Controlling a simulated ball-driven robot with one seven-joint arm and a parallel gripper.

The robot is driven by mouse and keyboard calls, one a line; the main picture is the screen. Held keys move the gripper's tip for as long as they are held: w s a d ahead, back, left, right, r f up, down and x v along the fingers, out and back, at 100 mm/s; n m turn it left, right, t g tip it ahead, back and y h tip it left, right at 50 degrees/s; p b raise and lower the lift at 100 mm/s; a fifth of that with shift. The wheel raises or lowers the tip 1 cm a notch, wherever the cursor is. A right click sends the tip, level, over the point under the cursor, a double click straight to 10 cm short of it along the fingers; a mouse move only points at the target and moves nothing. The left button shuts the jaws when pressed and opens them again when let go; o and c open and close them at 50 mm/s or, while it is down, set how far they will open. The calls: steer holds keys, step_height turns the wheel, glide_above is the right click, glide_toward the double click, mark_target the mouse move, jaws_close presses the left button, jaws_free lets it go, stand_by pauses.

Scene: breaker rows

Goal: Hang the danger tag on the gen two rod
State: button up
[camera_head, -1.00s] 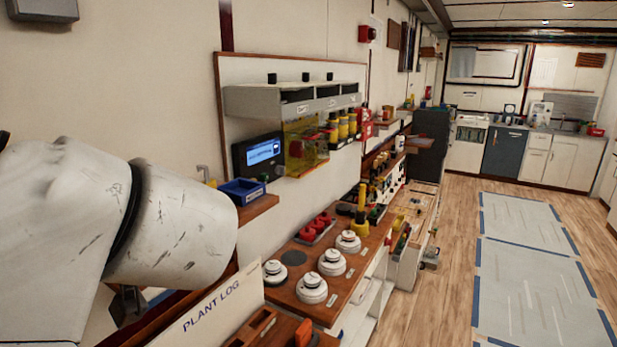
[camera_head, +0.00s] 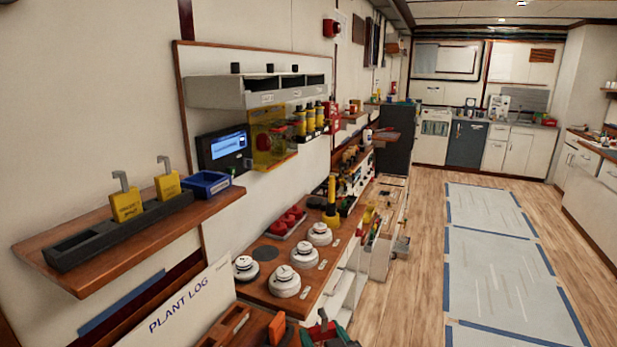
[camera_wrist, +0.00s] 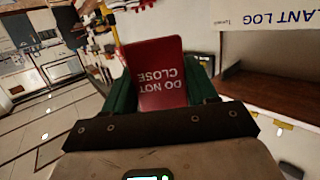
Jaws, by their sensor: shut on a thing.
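The danger tag (camera_wrist: 158,75) is a red plate with white "DO NOT CLOSE" lettering, upside down in the wrist view. My gripper (camera_wrist: 162,92) has green fingers at both sides of the tag and is shut on it. In the head view, green and red parts that look like my gripper (camera_head: 325,332) and the tag show at the bottom edge, mostly cut off. I cannot pick out the gen two rod; no label for it is readable.
A wall shelf (camera_head: 90,275) at the left carries a dark rack (camera_head: 105,240) with two hooked yellow tags (camera_head: 127,204) and a blue bin (camera_head: 206,184). A bench (camera_head: 262,290) with white round devices stands along the wall.

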steer(key=s+d+f+m+h, duration=0.1)
steer(key=d+f+m+h, duration=0.2)
steer(key=d, duration=1.4)
step_height(320, 180, down, 2)
steer(key=shift+s+f+t+h+b, duration=0.15)
steer(key=shift+t+h+b, duration=0.2)
steer(key=shift+h, duration=0.45)
steer(key=shift+s+m, duration=0.1)
steer(key=shift+m, duration=0.2)
